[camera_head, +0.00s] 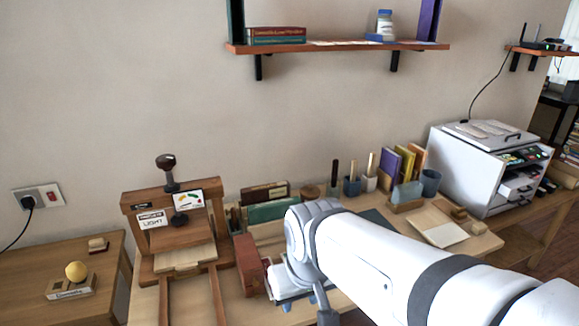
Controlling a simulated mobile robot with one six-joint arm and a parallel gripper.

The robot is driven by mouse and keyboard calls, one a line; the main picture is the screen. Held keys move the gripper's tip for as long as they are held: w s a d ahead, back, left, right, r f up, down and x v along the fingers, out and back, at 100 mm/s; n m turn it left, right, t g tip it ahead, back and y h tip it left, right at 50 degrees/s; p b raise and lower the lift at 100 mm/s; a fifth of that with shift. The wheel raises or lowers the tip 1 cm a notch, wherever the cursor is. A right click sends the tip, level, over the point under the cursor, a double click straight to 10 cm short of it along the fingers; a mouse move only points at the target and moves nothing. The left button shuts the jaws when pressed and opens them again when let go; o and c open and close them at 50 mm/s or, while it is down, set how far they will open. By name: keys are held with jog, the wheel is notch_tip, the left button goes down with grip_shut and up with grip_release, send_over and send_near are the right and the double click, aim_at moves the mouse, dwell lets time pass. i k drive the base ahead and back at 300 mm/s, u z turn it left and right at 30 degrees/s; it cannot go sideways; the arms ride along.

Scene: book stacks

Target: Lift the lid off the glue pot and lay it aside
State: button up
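A small round brown pot (311,191) with a flat top stands at the back of the workbench, just behind my arm. It may be the glue pot, but it is too small and partly hidden to be sure, and I cannot make out a separate lid. My white arm reaches in from the lower right and covers the middle of the bench. My gripper (325,304) is mostly hidden under the wrist, low in the picture and nearer than the pot. I cannot see its fingertips clearly or whether it holds anything.
A wooden press (178,230) stands at the left of the bench, with a red-brown box (247,264) beside it. Books (265,208), tool cups (352,186) and a blue-grey cup (430,182) line the back. A white cabinet (470,170) stands at the right. A shelf (330,46) hangs above.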

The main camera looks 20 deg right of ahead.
aim_at(310, 191)
jog(key=z, duration=0.05)
jog(key=i, duration=0.45)
jog(key=z, duration=0.4)
jog(key=k, duration=0.8)
jog(key=z, duration=0.2)
jog(key=i, duration=1.3)
jog(key=u, duration=0.05)
